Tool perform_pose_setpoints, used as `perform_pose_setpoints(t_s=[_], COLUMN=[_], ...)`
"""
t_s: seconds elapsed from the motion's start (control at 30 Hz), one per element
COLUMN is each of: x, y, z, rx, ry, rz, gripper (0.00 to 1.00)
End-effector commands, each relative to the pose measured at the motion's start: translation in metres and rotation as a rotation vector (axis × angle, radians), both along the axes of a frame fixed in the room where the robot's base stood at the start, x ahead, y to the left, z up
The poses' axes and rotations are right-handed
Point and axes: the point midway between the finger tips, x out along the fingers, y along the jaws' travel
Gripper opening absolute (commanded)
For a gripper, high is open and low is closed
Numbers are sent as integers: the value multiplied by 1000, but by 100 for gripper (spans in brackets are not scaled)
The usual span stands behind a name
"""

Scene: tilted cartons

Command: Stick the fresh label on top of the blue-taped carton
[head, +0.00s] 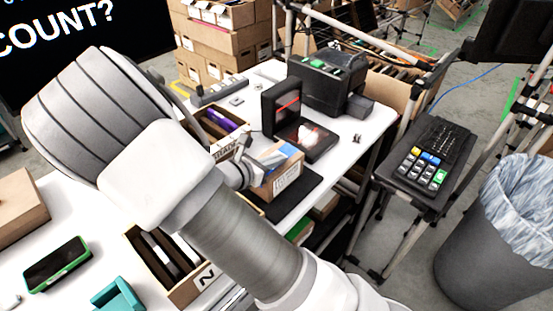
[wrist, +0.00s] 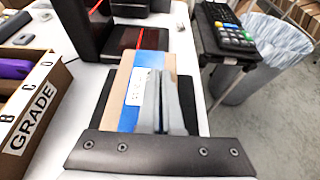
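The carton (wrist: 171,63) is brown with a blue tape strip and sits on a dark pad (wrist: 98,108). It also shows in the head view (head: 286,180), partly behind my gripper. A white label (wrist: 137,88) with dark print lies over the blue tape (wrist: 128,118) in the wrist view. My gripper (wrist: 162,85) is over the carton top, its grey fingers close together just right of the label. I cannot tell whether a label edge is between them. In the head view, my gripper (head: 268,160) is at the carton's upper left.
A black device with a red line (head: 285,105) stands close behind the carton, with a black printer (head: 325,80) beyond. The open GRADE box (wrist: 32,115) is left of the carton. A keypad (head: 425,165) and bin (head: 490,235) are off the table's right edge.

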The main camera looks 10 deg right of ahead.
Motion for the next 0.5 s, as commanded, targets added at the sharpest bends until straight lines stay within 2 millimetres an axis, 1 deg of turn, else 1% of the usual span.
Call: perform_pose_setpoints(t_s=[0.1,0.13,0.27,0.3,0.33,0.5], x=[0,0,0,0,0,0], y=[0,0,0,0,0,0], z=[-1,-1,-1,-1,-1,-1], rx=[1,1,1,1,1,0], ry=[2,2,2,2,2,1], rz=[0,0,0,0,0,0], gripper=[0,4,27,34,37,37])
